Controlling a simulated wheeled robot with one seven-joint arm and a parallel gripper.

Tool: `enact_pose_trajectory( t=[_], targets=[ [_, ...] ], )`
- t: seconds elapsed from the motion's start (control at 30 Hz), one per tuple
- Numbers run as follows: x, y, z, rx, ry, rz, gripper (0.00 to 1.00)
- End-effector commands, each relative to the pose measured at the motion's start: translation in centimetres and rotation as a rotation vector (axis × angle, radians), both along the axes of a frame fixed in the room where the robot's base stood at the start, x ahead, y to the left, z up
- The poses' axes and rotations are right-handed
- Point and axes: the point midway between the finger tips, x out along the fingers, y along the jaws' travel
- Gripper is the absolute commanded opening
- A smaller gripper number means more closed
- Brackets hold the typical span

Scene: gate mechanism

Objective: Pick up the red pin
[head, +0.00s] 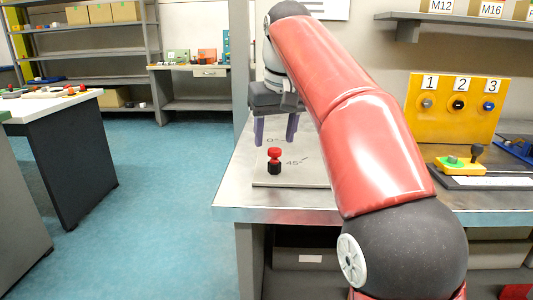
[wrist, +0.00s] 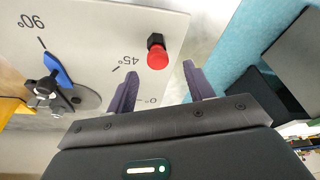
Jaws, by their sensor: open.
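The red pin (head: 274,155) has a red knob on a black base and stands upright on a pale plate near the front left of the metal table. In the wrist view its red knob (wrist: 157,58) lies beyond the fingertips, between them in line. My gripper (head: 275,143) is open with two purple fingers pointing down, above and behind the pin in the head view. Its fingers also show in the wrist view (wrist: 160,75), with nothing between them. The gripper does not touch the pin.
The plate (wrist: 100,20) carries angle marks and a blue lever (wrist: 58,70) on a dark pivot. A yellow panel numbered 1 to 3 (head: 455,120) and a yellow-green box with a black knob (head: 457,165) stand to the right. Open floor (head: 160,200) lies left of the table.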

Motion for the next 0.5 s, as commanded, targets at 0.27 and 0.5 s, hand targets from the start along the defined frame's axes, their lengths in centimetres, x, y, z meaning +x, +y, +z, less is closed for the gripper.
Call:
enact_pose_trajectory(
  t=[0.27, 0.5],
  targets=[
    [0.3, 0.1, -2.2, 0.000, 0.001, -0.001, 0.52],
    [0.9, 0.3, -5.5, 0.000, 0.000, 0.000, 0.52]
  ],
)
